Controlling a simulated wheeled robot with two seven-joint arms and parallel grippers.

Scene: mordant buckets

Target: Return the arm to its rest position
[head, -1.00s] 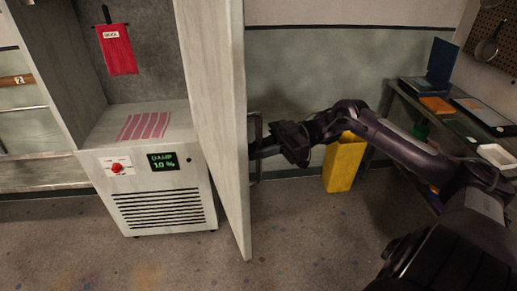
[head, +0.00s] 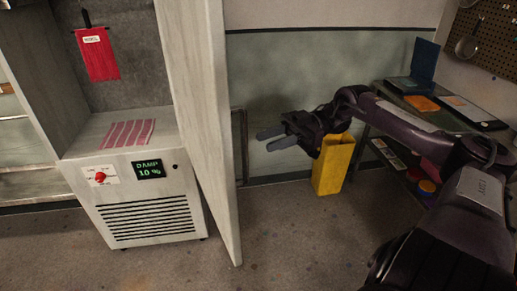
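My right arm (head: 405,112) comes in from the lower right and stretches out to the left. My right gripper (head: 268,139) is at its end, with two grey fingers spread apart and nothing between them. It hangs in the air to the right of the open cabinet door (head: 205,130), clear of the door handle (head: 242,145). My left arm and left gripper are not in view.
The white cabinet (head: 150,205) has a red dial, a "DAMP 10 %" display and a striped cloth (head: 128,133) on its ledge. A red cloth (head: 97,54) hangs inside. A yellow bin (head: 333,168) stands behind my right gripper. A cluttered bench (head: 455,122) is at right.

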